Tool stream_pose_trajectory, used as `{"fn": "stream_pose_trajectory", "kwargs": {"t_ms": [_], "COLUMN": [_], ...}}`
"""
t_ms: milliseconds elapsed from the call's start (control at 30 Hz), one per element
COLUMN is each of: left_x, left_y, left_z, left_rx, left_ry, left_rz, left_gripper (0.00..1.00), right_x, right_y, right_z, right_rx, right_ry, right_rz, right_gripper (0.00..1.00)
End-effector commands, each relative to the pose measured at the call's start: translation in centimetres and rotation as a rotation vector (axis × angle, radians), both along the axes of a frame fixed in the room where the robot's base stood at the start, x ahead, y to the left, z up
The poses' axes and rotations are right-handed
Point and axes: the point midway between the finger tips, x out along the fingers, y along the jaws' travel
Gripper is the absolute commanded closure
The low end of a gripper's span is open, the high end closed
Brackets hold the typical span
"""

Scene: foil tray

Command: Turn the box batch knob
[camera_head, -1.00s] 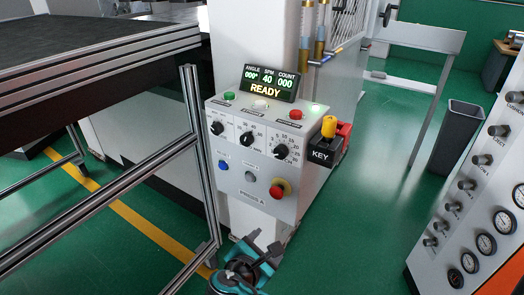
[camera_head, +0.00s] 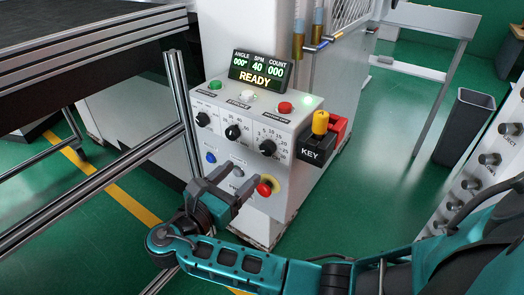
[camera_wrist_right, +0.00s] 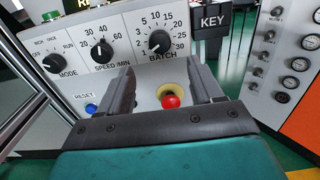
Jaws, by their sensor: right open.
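The batch knob (camera_head: 268,148) is a round black knob at the right of the knob row on the white control box (camera_head: 284,214). In the right wrist view the batch knob (camera_wrist_right: 160,42) has a scale running up to 30 around it. My right gripper (camera_head: 236,178) is open and empty in front of the box's lower face. Its fingers are apart, below the batch knob and not touching it. In the wrist view the red button (camera_wrist_right: 171,102) shows between the fingers. My left gripper is not in view.
The speed knob (camera_head: 233,132) and mode knob (camera_head: 203,119) sit left of the batch knob. The red stop button (camera_head: 265,188) is below it. A black key block (camera_head: 311,152) juts out at right. The display (camera_head: 257,71) reads READY. A metal frame post (camera_head: 180,95) stands left.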

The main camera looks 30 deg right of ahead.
Motion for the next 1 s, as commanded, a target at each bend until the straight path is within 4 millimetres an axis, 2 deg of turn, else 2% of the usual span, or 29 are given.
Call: {"fn": "stream_pose_trajectory", "kwargs": {"t_ms": [33, 200, 433, 600, 900, 1000], "left_x": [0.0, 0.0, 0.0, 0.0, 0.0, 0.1], "left_y": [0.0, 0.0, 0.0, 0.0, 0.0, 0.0], "left_z": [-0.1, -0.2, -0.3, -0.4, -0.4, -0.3], "left_rx": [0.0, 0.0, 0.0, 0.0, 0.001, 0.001], "left_ry": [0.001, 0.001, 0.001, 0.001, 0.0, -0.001], "left_rz": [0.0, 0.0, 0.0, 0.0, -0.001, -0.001], "left_gripper": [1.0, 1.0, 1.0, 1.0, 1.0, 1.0], "right_x": [0.4, 1.9, 3.3, 3.8, 3.9, 3.8], "right_y": [-1.2, -4.6, -8.0, -9.1, -9.3, -9.3], "right_z": [0.1, 0.1, 0.0, 0.0, 0.0, 0.0], "right_rx": [-0.003, -0.003, -0.001, 0.001, 0.002, 0.002], "right_ry": [-0.003, -0.003, -0.002, -0.003, -0.001, -0.001], "right_rz": [-0.003, -0.002, 0.0, 0.0, 0.001, 0.001], "right_gripper": [0.35, 0.35, 0.35, 0.35, 0.35, 0.43]}}
